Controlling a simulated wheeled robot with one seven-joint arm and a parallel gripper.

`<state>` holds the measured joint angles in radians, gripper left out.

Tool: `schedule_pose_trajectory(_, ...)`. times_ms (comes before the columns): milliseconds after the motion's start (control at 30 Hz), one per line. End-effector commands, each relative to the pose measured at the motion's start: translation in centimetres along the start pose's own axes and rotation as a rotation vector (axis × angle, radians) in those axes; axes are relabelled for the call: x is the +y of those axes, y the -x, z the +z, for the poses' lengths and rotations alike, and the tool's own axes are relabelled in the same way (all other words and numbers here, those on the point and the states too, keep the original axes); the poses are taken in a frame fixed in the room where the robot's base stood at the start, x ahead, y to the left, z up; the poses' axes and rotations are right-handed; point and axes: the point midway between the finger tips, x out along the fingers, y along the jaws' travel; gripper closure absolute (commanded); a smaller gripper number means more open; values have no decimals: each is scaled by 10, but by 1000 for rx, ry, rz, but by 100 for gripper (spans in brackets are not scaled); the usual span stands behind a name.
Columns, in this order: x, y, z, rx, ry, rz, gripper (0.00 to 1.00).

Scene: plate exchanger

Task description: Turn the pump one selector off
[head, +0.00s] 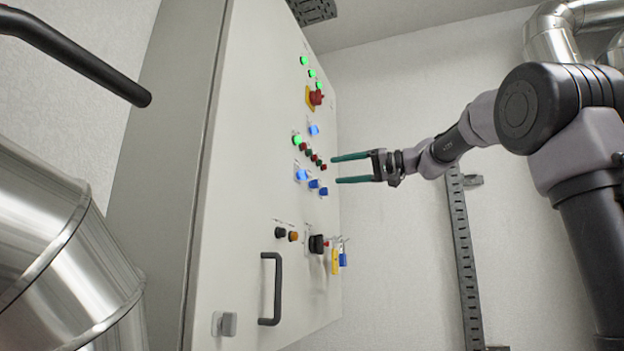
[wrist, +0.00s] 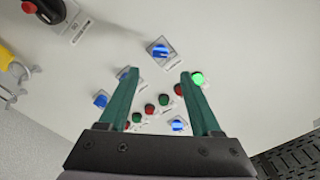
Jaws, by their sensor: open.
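Several blue selector knobs sit on the cabinet panel; their labels are too small to read, so I cannot tell which one is pump one. The largest-looking lit blue selector (head: 302,175) shows beyond and between my fingertips in the wrist view (wrist: 160,50). Two more blue selectors, a middle one (head: 313,183) and an outer one (head: 324,191), continue its row. The left finger partly covers the middle one in the wrist view. Another lit blue selector (head: 314,130) sits higher up. My gripper (head: 337,169) has its green fingers apart and empty, pointing at the panel (wrist: 158,78).
A lit green button (head: 297,140) and a row of small red and green buttons (wrist: 163,99) lie near the selectors. A red emergency stop (head: 317,97) is above. A black handle (head: 270,289), black switch (head: 316,244) and yellow tag (head: 335,261) are below.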

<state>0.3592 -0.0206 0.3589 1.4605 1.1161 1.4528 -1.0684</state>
Motion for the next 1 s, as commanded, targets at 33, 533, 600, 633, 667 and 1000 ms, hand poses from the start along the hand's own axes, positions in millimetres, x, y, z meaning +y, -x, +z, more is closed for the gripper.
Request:
schedule_pose_trajectory(33,0,-7,1,-2,0,-2,35)
schedule_pose_trajectory(533,0,-91,1,-3,-2,0,35)
schedule_pose_trajectory(600,1,-96,1,-2,-2,1,35)
schedule_pose_trajectory(633,1,-97,1,-2,-2,1,35)
schedule_pose_trajectory(667,1,-98,1,-2,-2,1,35)
schedule_pose_trajectory(1000,1,-100,1,-1,-2,3,54)
